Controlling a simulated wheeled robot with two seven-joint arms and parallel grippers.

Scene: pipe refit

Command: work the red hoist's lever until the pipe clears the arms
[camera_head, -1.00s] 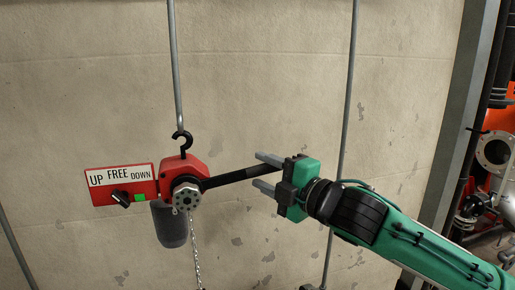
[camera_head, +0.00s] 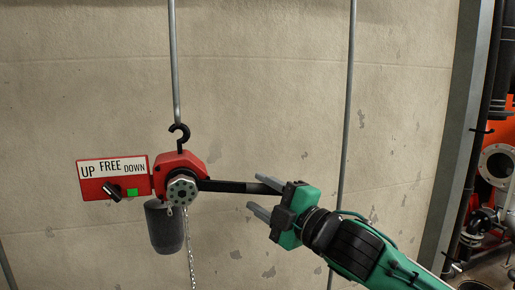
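The red hoist (camera_head: 178,163) hangs by its black hook (camera_head: 179,134) from a grey rod. Its black lever (camera_head: 228,186) sticks out to the right, about level. My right gripper (camera_head: 263,197) is at the lever's outer end, fingers spread apart. The lever's end runs in by the upper finger, and a gap shows above the lower finger; whether they touch, I cannot tell. The selector knob (camera_head: 112,191) on the red plate, marked UP, FREE and DOWN, tilts up-left towards UP. A small green square (camera_head: 132,192) is beside it. The pipe and my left gripper are out of view.
A chain (camera_head: 190,250) and a dark bag (camera_head: 164,227) hang below the hoist. A thin vertical rod (camera_head: 347,120) stands behind my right arm. The concrete wall (camera_head: 260,80) is behind. A grey post (camera_head: 458,130) and pipework are at the right.

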